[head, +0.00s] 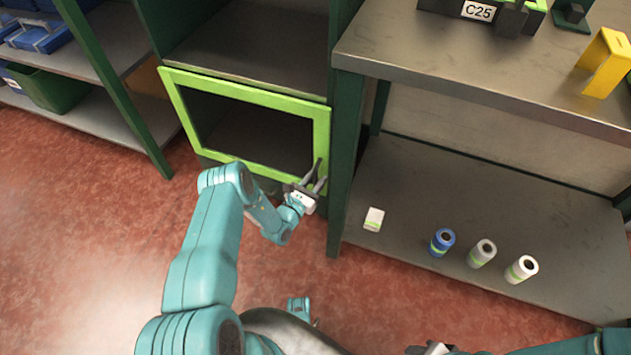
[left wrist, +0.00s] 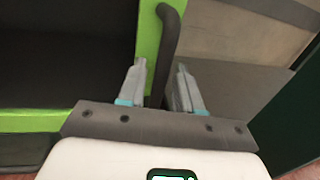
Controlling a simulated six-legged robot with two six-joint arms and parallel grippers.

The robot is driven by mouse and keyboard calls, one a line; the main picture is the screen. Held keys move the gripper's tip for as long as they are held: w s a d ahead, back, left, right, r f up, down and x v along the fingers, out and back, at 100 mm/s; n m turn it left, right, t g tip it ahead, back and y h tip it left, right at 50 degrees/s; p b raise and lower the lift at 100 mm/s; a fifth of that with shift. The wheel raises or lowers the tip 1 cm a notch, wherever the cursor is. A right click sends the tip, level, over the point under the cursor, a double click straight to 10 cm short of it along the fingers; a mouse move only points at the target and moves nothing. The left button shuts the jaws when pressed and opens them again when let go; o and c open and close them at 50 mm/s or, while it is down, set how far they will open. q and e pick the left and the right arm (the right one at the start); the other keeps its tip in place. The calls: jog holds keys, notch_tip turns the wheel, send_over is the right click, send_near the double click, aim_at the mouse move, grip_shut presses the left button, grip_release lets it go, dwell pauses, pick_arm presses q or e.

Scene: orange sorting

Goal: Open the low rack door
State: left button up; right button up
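The low rack door is a bright green frame (head: 247,96) around a dark panel, on the lower part of the rack; it looks shut or nearly so. Its dark bar handle (left wrist: 167,40) is on the door's right side. My left gripper (head: 316,172) is at the door's lower right corner. In the left wrist view, its two fingers (left wrist: 161,67) are apart, one on either side of the handle, with small gaps visible. My right gripper (head: 434,349) is only partly visible at the bottom edge, away from the door, and its fingers cannot be made out.
A dark green rack post (head: 345,150) stands just right of the door. Open red floor (head: 80,230) lies in front and left.

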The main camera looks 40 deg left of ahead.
pick_arm(q)
grip_shut()
